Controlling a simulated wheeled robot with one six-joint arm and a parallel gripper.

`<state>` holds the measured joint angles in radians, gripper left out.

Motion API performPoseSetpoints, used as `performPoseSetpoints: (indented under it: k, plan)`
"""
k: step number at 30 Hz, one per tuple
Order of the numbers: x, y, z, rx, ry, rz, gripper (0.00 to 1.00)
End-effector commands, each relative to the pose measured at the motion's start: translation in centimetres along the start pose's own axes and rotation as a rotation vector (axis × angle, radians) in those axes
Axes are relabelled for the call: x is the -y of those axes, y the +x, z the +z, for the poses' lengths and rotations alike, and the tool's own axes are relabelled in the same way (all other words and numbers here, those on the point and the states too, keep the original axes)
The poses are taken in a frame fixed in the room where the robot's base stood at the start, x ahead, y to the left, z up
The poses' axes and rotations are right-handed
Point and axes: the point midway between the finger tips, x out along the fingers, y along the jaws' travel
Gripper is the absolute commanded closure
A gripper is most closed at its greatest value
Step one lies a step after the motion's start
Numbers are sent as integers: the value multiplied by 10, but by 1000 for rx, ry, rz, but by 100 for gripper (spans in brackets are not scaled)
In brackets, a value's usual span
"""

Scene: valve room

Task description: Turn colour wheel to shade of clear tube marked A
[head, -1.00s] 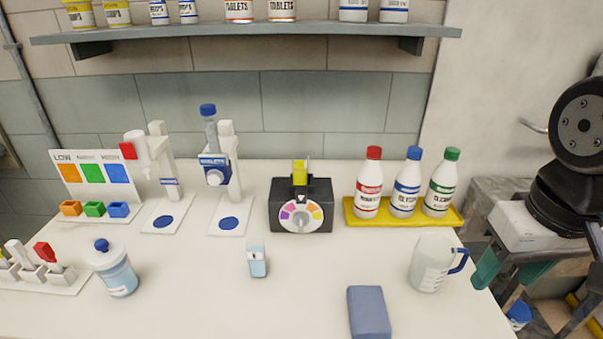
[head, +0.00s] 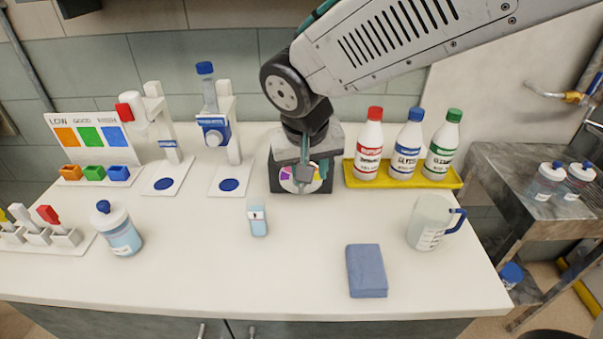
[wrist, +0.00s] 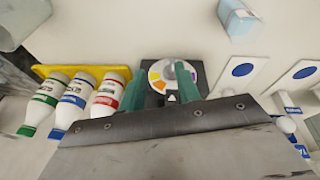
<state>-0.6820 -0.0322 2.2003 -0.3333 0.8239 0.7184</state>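The colour wheel (head: 286,184) is a pale disc with coloured patches on the front of a black box (head: 322,187). My gripper (head: 305,172) is in front of the box and covers much of it. In the wrist view the wheel (wrist: 158,78) shows yellow, orange, green, pink and purple patches and a grey centre knob. My gripper (wrist: 160,72) has its two green fingers apart there, with part of the wheel between them. I cannot tell whether they touch the knob. The tube in the box top is hidden now, and no letter A is legible.
A yellow tray (head: 400,178) with three capped bottles stands close to the right of the box. Two white stands (head: 232,172) are to its left. A small pale-blue container (head: 257,218), blue block (head: 367,270) and jug (head: 430,222) stand in front.

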Motion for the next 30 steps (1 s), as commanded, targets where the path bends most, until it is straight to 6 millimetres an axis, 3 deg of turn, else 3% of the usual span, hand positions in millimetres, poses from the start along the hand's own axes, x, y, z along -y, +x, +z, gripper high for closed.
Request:
performPoseSetpoints:
  k: [3, 5, 11, 22, 30]
  plan:
    - [8, -7, -27, -83, 119, -34, 67]
    - [10, -8, -32, -103, 163, -48, 67]
    - [11, 2, -35, -108, 223, -57, 67]
    - [13, 58, -40, -106, 221, -56, 67]
    - [14, 70, -42, -108, 220, -57, 67]
